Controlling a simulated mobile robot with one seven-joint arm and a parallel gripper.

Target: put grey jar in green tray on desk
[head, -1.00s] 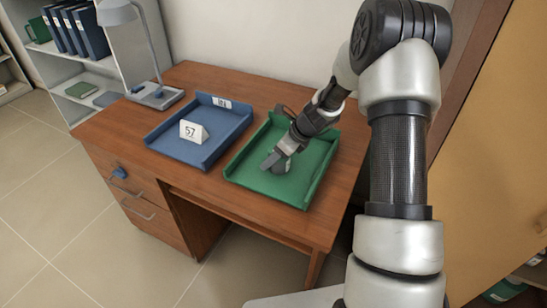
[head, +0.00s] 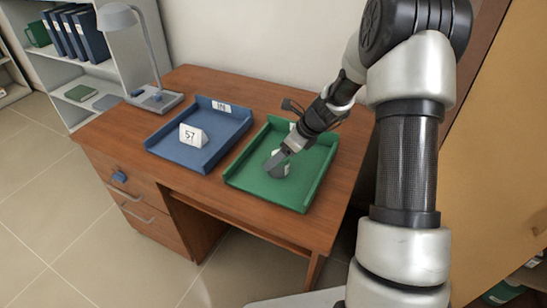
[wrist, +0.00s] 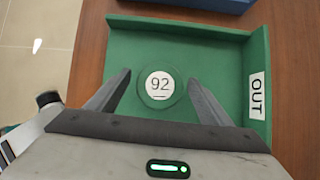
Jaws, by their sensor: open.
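The green tray (head: 240,180) lies on the right part of the desk top; in the wrist view its floor (wrist: 215,55) and an OUT label show. A small round jar (wrist: 160,87) with a white 92 label on top stands inside the tray. Its top looks green in the wrist view; in the head view the jar (head: 281,170) is small, greyish and partly hidden by my fingers. My gripper (head: 277,160) is over the tray, pointing down at the jar. In the wrist view the open fingers (wrist: 160,78) are on either side of the jar, with gaps to it.
A blue tray (head: 165,148) with a white 57 sign (head: 193,135) lies left of the green tray. A grey lamp (head: 155,100) stands at the desk's back left. Shelves (head: 95,95) with blue binders are beyond. The desk's (head: 260,222) front strip is clear.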

